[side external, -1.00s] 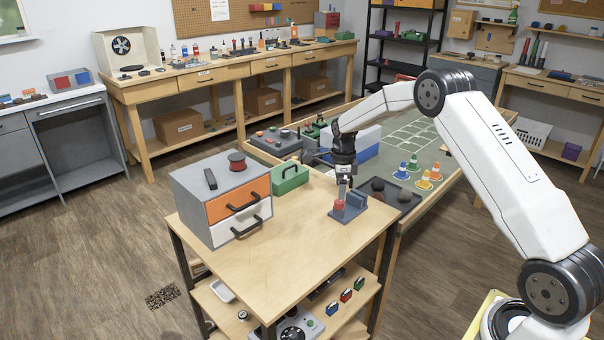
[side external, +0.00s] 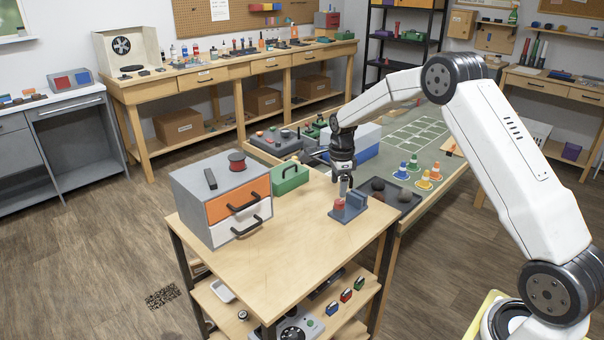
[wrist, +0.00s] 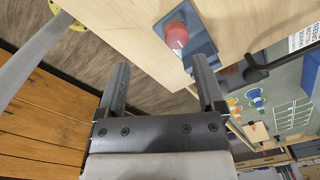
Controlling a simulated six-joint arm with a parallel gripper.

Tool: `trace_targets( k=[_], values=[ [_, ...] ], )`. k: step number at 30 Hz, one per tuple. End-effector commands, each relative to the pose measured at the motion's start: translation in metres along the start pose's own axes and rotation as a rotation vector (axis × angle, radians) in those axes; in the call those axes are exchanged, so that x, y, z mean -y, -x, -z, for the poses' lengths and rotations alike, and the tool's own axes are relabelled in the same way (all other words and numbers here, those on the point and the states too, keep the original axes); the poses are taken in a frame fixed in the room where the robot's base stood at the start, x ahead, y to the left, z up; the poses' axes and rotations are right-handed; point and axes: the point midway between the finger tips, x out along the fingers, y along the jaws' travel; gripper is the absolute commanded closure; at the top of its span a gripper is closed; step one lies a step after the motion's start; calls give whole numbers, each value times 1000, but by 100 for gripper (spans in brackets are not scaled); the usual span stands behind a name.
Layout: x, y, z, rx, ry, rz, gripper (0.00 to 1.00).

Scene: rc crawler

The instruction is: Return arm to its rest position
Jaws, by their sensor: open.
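My gripper (side external: 344,188) points down above the small wooden table (side external: 285,235), near its right side. In the side view it is just above a blue-grey fixture (side external: 350,210) with a red knob-like part (side external: 338,205). In the wrist view my gripper (wrist: 165,88) has its two fingers wide apart with nothing between them. The red part (wrist: 177,35) on its blue-grey base shows beyond the fingertips, apart from them.
A grey drawer box (side external: 200,205) with an orange and a white drawer stands on the table's left. A green case (side external: 290,178) is behind it. A dark tray (side external: 405,200) and small cones (side external: 424,184) lie to the right. The table's front is clear.

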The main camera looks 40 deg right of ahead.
Motion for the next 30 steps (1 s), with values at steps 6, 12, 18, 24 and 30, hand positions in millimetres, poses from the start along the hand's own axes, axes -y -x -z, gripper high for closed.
trace_targets(
  k=[6,12,18,24,30],
  values=[
    [-41,18,-20,5,344,34,13],
    [-85,30,-33,3,687,70,13],
    [-132,39,-41,-9,1030,107,13],
    [-182,45,-42,-30,1370,146,13],
    [-234,46,-38,-61,1708,185,13]
  ],
)
